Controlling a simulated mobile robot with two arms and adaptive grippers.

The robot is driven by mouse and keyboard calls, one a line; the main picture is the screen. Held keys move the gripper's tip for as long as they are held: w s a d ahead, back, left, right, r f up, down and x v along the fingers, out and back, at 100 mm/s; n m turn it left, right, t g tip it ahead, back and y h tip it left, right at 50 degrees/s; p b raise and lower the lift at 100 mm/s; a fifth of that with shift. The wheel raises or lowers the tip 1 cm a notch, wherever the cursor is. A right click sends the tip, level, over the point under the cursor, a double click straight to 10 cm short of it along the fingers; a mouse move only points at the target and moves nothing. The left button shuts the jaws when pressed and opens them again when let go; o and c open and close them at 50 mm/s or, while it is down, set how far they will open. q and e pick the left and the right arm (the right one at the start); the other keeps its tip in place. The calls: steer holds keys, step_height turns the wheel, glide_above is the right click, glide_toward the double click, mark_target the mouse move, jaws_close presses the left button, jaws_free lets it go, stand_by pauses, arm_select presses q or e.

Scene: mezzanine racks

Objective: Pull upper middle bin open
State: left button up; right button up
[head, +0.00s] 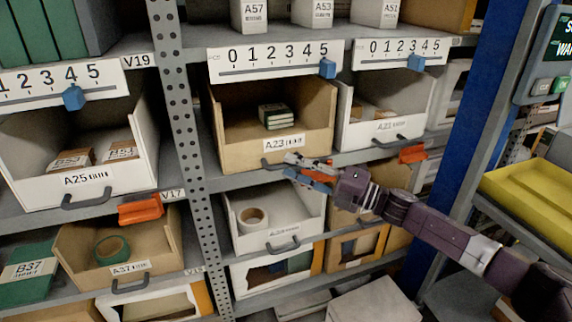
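The upper middle bin is the tan bin (231,147) labelled A23, on the shelf between the white A25 bin and another white bin. My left gripper is not in view.
The white A25 bin (77,187) is at left, and another white bin (384,134) is close at right. Orange clips (141,209) stick out from the shelf edge. A perforated post (182,120) stands left of the tan bin. More bins are below.

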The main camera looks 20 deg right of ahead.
steer(key=shift+x, duration=1.2)
jaws_close()
